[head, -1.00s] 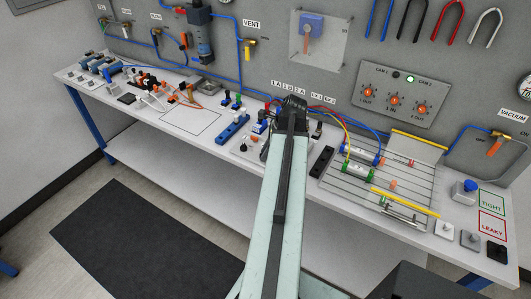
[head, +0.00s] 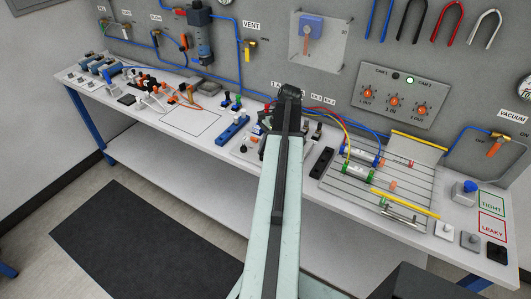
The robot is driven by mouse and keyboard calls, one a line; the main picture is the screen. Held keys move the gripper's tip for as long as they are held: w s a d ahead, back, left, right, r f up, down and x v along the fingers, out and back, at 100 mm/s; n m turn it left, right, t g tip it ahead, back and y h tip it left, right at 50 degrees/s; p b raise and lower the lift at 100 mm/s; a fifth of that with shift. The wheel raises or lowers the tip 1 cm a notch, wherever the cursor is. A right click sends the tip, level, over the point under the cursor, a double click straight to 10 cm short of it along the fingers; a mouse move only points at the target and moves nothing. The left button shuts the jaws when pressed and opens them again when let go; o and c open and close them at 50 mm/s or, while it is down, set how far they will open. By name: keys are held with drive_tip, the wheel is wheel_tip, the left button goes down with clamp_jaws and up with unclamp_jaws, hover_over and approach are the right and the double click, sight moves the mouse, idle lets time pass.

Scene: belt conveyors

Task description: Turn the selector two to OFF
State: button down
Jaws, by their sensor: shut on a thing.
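The black end of my arm, with my gripper (head: 289,98), is above the middle of the bench at its back edge. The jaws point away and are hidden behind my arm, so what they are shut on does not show. Small bench controls stand around it. A black-topped one (head: 317,130) is just right of my arm, below small labels (head: 323,98) too blurred to read surely. Others are partly hidden. The wall panel (head: 386,112) carries three orange knobs (head: 394,101) and a lit lamp (head: 410,80). I cannot tell which control is selector two.
A wire rack (head: 345,186) with cylinders and yellow bars lies to the right. A black block (head: 321,162) and a blue block (head: 233,129) flank my arm. Blue, red and yellow hoses run behind it. A marked white area (head: 190,122) at left is clear.

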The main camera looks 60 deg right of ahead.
drive_tip(key=shift+w+d+n+g, duration=0.15)
drive_tip(key=shift+n+g, duration=0.45)
drive_tip(key=shift+n, duration=1.4)
drive_tip(key=c, duration=1.5)
unclamp_jaws()
drive_tip(key=shift+y, duration=0.3)
drive_tip(key=shift+o, duration=0.2)
drive_tip(key=p+v, duration=0.7)
drive_tip(key=shift+r, duration=0.4)
